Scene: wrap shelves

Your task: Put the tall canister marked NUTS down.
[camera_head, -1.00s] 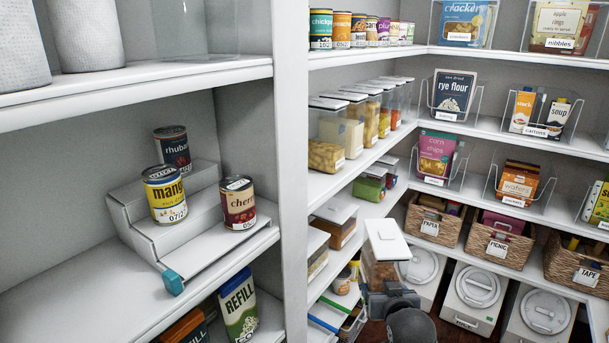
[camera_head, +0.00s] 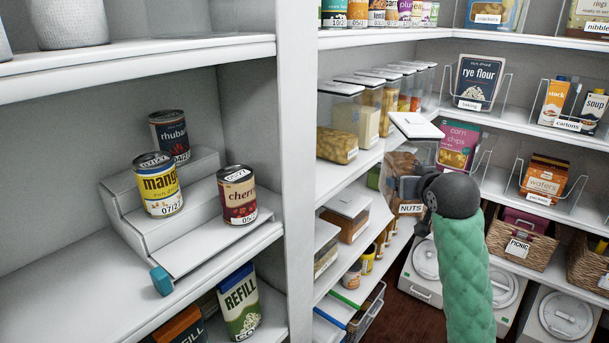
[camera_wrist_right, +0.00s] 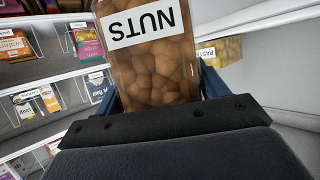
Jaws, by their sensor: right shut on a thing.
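The tall canister marked NUTS (camera_head: 401,165) is clear, full of brown nuts, with a white lid. My right gripper (camera_head: 412,190) is shut on it and holds it upright, slightly tilted, in front of the side shelves in the head view. In the right wrist view the NUTS canister (camera_wrist_right: 152,75) fills the top middle, its label upside down, between the fingers of my right gripper (camera_wrist_right: 160,92). My forearm and wrist hide part of the canister in the head view. My left gripper is not in view.
A row of clear lidded canisters (camera_head: 372,105) stands on the side shelf behind and left of the held one. A white upright panel (camera_head: 298,150) divides off the left shelf, with its cans on a stepped riser (camera_head: 150,225). Wire holders and baskets line the back shelves.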

